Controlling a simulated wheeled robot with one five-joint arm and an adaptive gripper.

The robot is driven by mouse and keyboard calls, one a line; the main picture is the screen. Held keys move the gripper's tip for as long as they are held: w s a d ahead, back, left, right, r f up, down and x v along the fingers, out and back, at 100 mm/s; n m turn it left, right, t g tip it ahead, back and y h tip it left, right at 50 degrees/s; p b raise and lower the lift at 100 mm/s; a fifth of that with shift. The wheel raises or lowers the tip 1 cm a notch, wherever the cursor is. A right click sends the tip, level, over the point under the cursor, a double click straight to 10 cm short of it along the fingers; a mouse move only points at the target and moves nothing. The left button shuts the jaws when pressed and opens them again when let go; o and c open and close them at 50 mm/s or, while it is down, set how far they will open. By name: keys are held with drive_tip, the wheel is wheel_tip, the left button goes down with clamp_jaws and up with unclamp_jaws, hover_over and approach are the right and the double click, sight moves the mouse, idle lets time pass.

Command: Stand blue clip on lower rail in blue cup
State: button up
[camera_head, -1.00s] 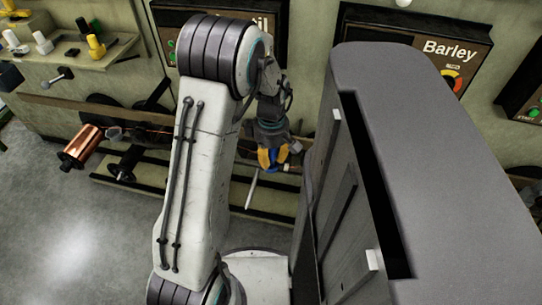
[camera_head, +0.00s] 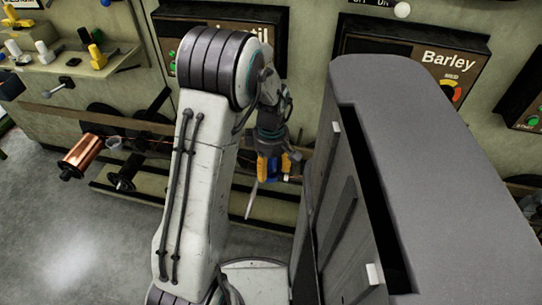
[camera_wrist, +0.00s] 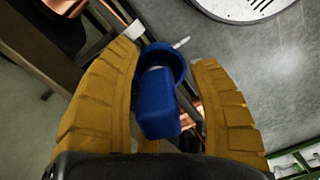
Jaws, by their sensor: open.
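My gripper (camera_head: 274,168) is open, pointing down in front of the lower rail (camera_head: 180,206). In the wrist view, its two ochre fingers (camera_wrist: 168,105) stand on either side of a blue block-like body (camera_wrist: 157,103), with a gap visible at its right. Just beyond that body is a round blue cup-like rim (camera_wrist: 163,62). I cannot tell whether the body stands in the rim or only overlaps it, or which part is the clip. A pale thin tip (camera_wrist: 181,43) shows beyond the rim. In the head view, only a small blue patch (camera_head: 273,169) shows between the fingers.
A copper spool (camera_head: 82,155) juts out at left from the rack, with a black spool (camera_head: 122,172) beside it. A shelf (camera_head: 110,66) holds yellow and white pieces at upper left. Dark labelled panels (camera_head: 440,75) hang on the wall. The floor at left is clear.

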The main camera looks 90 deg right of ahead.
wheel_tip(320, 180, up, 12)
drive_tip(key=shift+f, duration=0.15)
idle(0.4)
idle(0.5)
drive_tip(key=w+a+r+n+p, duration=0.1)
drive_tip(key=w+a+r+p, duration=0.3)
drive_tip(key=w, duration=0.5)
drive_tip(key=w+a+r+n+h+p, duration=0.1)
drive_tip(key=w+a+r+p, duration=0.15)
drive_tip(key=w+r, duration=0.5)
drive_tip(key=w+a+r+n+p, duration=0.1)
drive_tip(key=w+a+r+p, duration=0.2)
drive_tip(key=w, duration=0.8)
drive_tip(key=w+a+r+n+t+p, duration=0.1)
drive_tip(key=w+a+r+p, duration=0.15)
drive_tip(key=a, duration=0.45)
drive_tip(key=w+a+r+n+t+p, duration=0.1)
drive_tip(key=w+a+r, duration=0.25)
drive_tip(key=a, duration=0.25)
drive_tip(key=s+a+r+n+p, duration=0.1)
drive_tip(key=a+p, duration=0.1)
drive_tip(key=a, duration=0.5)
drive_tip(key=s+a+r+n+t+p, duration=0.1)
drive_tip(key=a+r+p, duration=0.1)
drive_tip(key=a, duration=0.5)
drive_tip(key=shift+a+r+y+p, duration=0.25)
drive_tip(key=shift+y+p, duration=0.15)
drive_tip(key=shift+p, duration=0.4)
